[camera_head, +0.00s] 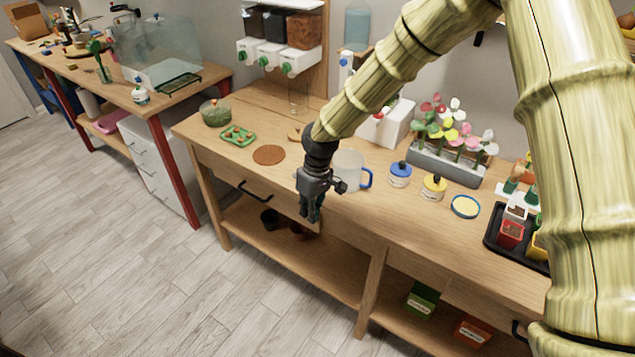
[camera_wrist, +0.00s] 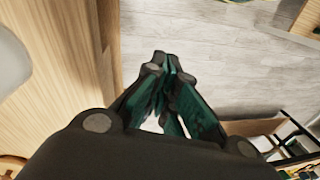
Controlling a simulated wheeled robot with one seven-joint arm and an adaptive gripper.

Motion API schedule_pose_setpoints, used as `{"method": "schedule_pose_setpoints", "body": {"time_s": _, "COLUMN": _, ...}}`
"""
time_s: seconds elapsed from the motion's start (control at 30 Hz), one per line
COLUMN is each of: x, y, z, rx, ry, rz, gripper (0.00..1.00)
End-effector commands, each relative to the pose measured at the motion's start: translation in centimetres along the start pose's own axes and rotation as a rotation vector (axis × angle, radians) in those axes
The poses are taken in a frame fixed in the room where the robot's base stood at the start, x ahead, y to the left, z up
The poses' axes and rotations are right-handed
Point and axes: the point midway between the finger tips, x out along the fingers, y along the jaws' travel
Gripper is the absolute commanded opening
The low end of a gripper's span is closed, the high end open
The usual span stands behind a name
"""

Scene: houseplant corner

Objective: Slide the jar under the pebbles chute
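A clear, empty-looking jar (camera_head: 299,100) stands on the table at the back, below the right end of a wall dispenser. The dispenser has three bins over white chutes with green knobs. The right bin (camera_head: 305,31) holds reddish-brown grains, the middle bin (camera_head: 274,26) and left bin (camera_head: 252,22) darker stuff. I cannot tell for sure which holds pebbles. My gripper (camera_head: 312,214) hangs pointing down at the table's front edge, well in front of the jar. In the wrist view its green fingers (camera_wrist: 168,72) meet at the tips, with nothing between them.
A clear pitcher with a blue handle (camera_head: 348,170) stands just behind my gripper. A bowl of greens (camera_head: 215,112), a green tray (camera_head: 238,135) and a brown round mat (camera_head: 269,155) lie to the left. Lidded pots (camera_head: 400,174) and a flower planter (camera_head: 445,162) stand to the right.

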Motion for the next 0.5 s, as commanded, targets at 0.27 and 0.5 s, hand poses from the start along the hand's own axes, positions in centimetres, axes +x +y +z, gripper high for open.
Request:
{"method": "schedule_pose_setpoints", "body": {"time_s": 0.27, "x": 9.0, "y": -1.6, "z": 7.7, "rx": 0.165, "ry": 0.022, "rz": -0.087, "gripper": 0.00}}
{"method": "schedule_pose_setpoints", "body": {"time_s": 0.5, "x": 18.7, "y": -5.1, "z": 19.3, "rx": 0.415, "ry": 0.037, "rz": -0.118, "gripper": 0.00}}
